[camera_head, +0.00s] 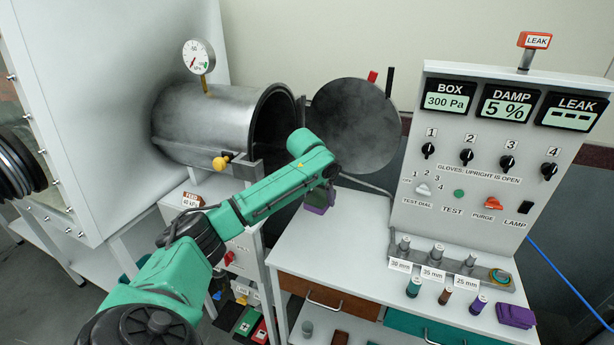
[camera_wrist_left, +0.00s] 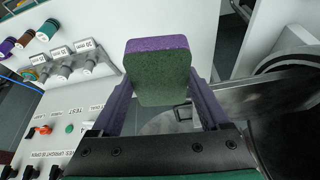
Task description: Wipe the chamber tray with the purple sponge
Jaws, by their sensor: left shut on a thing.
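My left gripper (camera_head: 321,189) is shut on the sponge (camera_head: 317,205), which is purple with a dark green face. It holds the sponge in front of the open chamber door, near the left end of the bench. In the left wrist view the sponge (camera_wrist_left: 160,72) sits between the two purple fingers. The metal cylinder chamber (camera_head: 205,125) is at left centre, its round mouth open to the right. My forearm crosses in front of the lower part of the mouth. I cannot make out the chamber tray inside the dark mouth. My right gripper is not in view.
The round chamber door (camera_head: 355,120) stands swung open, right of the mouth. The white bench (camera_head: 350,235) has clear room.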

